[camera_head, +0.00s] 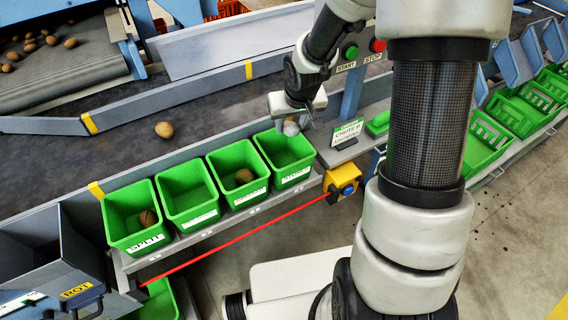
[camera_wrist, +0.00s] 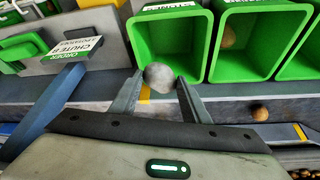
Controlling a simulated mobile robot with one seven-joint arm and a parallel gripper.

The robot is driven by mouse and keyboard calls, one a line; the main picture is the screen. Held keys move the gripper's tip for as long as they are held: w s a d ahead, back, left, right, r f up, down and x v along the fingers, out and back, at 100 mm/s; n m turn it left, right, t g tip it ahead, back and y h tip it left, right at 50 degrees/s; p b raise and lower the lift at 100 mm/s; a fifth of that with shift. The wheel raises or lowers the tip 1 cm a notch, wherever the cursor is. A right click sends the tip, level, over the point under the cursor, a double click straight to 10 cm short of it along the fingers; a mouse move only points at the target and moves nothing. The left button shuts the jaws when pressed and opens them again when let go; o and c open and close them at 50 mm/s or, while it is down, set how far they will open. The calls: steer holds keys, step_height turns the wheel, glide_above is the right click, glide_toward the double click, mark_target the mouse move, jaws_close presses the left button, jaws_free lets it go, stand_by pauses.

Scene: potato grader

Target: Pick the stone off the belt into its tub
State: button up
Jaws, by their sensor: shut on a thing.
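A pale grey, rounded stone (camera_wrist: 159,77) is held between the fingertips of my gripper (camera_wrist: 160,84). In the head view my gripper (camera_head: 293,118) points down, shut on the stone (camera_head: 291,129). The stone is in the air at the belt-side rim of the rightmost of the front green tubs (camera_head: 299,177); it seems to be over the rim or just inside. In the wrist view this tub (camera_wrist: 194,65) lies right beyond the fingertips and looks empty.
Three more green tubs (camera_head: 188,221) stand to the left; two hold a brown potato. A potato (camera_head: 164,130) lies on the dark belt (camera_head: 120,165). A chute sign (camera_head: 347,132) and the START/STOP post (camera_head: 353,90) stand close right of my gripper. A yellow button box (camera_head: 343,180) sits below.

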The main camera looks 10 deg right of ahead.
steer(key=shift+f, duration=0.1)
steer(key=o, duration=1.2)
steer(key=p+v, duration=0.3)
steer(key=v, duration=1.4)
steer(key=shift+s+p, duration=0.15)
steer(key=shift+p, duration=0.25)
